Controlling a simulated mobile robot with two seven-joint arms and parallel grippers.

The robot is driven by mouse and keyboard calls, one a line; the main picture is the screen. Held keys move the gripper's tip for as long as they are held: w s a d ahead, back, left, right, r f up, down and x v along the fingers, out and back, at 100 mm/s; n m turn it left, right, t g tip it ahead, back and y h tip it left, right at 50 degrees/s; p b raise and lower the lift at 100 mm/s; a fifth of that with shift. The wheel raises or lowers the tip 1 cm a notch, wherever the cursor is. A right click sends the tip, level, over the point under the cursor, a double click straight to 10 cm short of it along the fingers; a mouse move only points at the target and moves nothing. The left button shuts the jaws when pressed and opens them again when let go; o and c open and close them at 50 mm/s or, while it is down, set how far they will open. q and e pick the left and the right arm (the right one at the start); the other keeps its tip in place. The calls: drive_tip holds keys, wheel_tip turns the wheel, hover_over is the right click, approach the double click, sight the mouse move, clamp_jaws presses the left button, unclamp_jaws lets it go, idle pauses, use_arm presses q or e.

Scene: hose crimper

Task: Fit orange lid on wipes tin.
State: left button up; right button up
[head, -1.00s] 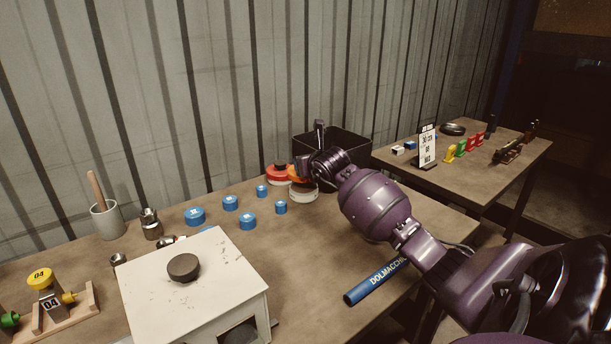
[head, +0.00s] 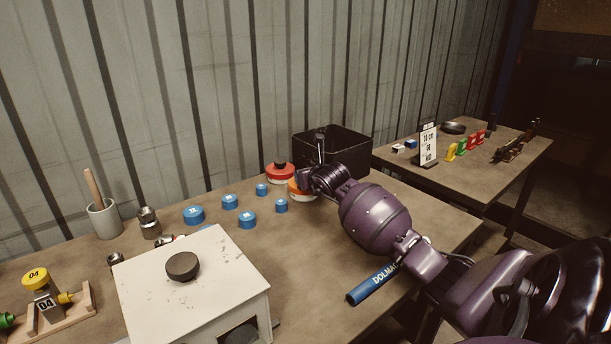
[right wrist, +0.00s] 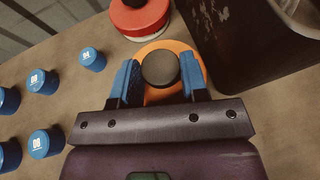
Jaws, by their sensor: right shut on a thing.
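The orange lid (head: 295,185) has a dark round knob (right wrist: 160,69). My right gripper (right wrist: 160,82) is shut on this knob, its blue fingers on either side. In the right wrist view the orange lid (right wrist: 184,48) spreads out beneath the fingers. The pale wipes tin (head: 302,198) stands on the bench directly under the lid, mostly hidden by the lid and gripper. The lid appears to be at the tin's top, but I cannot tell whether it is fully seated. My left gripper is out of view.
A red-lidded tin (head: 280,172) stands close behind, and a black bin (head: 345,143) is close by at the back right. Several blue caps (head: 247,220) lie to the left. A blue tube (head: 370,287) lies in front, under my arm.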

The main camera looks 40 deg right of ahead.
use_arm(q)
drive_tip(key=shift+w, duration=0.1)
use_arm(e)
drive_tip(key=shift+f, duration=0.1)
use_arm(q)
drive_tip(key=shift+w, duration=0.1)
use_arm(e)
drive_tip(key=o, duration=1)
drive_tip(key=shift+r+p, duration=0.35)
drive_tip(key=shift+r, duration=0.15)
drive_tip(key=shift+r+p, duration=0.3)
drive_tip(key=shift+r, duration=0.15)
drive_tip(key=v, duration=0.3)
drive_tip(key=shift+s+a+f+b, duration=0.15)
drive_tip(key=shift+s+f+b, duration=0.05)
drive_tip(key=shift+f+b, duration=0.15)
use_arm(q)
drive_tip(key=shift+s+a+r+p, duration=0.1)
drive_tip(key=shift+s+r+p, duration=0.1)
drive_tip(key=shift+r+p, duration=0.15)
use_arm(e)
drive_tip(key=v, duration=0.8)
drive_tip(key=shift+s+a+r, duration=0.1)
drive_tip(key=shift+s+r, duration=0.1)
drive_tip(key=shift+r, duration=0.05)
